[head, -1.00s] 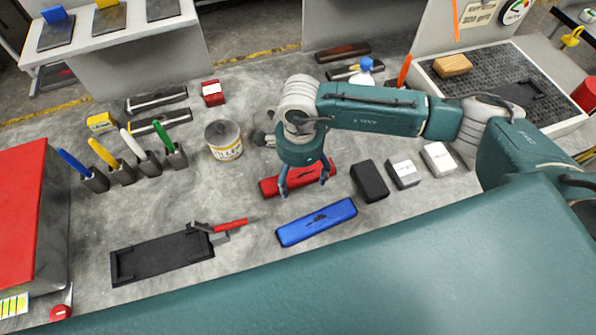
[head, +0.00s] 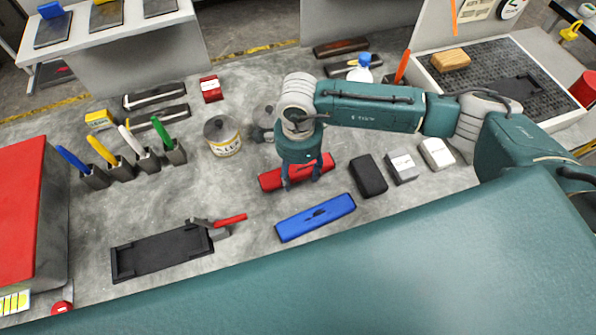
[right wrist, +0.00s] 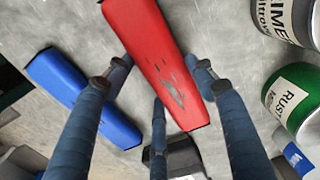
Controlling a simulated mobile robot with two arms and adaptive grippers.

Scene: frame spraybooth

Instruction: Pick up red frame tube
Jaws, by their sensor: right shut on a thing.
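The red frame tube (head: 272,180) lies on the grey bench, just behind a blue tube (head: 315,217). My right gripper (head: 301,181) points down over the middle of the red tube and is shut on it. In the right wrist view the red tube (right wrist: 150,45) runs between the fingers (right wrist: 162,75), with blue-grey fingers on both sides of it. The blue tube (right wrist: 82,95) lies apart to the left there. The gripper hides the middle of the red tube in the head view. My left gripper is not in view.
A black block (head: 369,176) stands close right of the tubes, with paler blocks beyond. A tin (head: 222,137) stands behind left. A black tray (head: 160,256) lies front left, with a red-handled tool (head: 228,221) by it.

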